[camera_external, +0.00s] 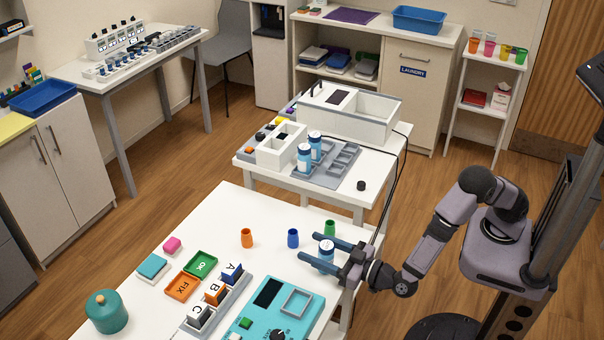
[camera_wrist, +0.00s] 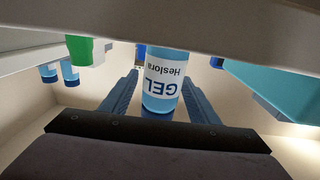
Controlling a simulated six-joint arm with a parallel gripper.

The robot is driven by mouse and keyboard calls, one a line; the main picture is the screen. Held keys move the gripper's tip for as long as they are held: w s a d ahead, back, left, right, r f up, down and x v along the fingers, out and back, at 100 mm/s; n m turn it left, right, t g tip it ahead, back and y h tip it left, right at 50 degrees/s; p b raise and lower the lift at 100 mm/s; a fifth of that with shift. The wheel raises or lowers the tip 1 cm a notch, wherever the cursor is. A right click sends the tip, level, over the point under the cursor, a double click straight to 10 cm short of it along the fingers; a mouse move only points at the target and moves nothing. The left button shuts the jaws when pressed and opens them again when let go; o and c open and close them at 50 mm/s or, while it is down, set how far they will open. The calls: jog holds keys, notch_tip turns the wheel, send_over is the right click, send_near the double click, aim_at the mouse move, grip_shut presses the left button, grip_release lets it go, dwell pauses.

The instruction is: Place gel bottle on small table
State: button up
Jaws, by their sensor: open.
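The gel bottle (camera_external: 327,250) is blue and white and stands near the right edge of the large front table (camera_external: 380,238). In the wrist view the bottle (camera_wrist: 163,85) appears upside down, with its GEL label facing the camera. My gripper (camera_external: 303,246) is open, with one finger on each side of the bottle. A gap shows beside the bottle in the wrist view, and I cannot tell whether either finger touches it. A smaller white table (camera_external: 372,193) stands behind the front table; the task's small table may be this one.
Two similar bottles (camera_external: 304,158) stand in a grey tray on the smaller table, by a white bin (camera_external: 372,122). A green cup (camera_external: 330,227) and a blue cup (camera_external: 293,239) stand close to my gripper. A teal device (camera_external: 262,325) lies in front. A black cable runs between the tables.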

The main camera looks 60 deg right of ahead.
jog(key=shift+w, duration=0.35)
jog(key=c, duration=1.3)
jog(key=shift+r, duration=0.1)
notch_tip(320, 180, up, 26)
jog(key=p, duration=1.6)
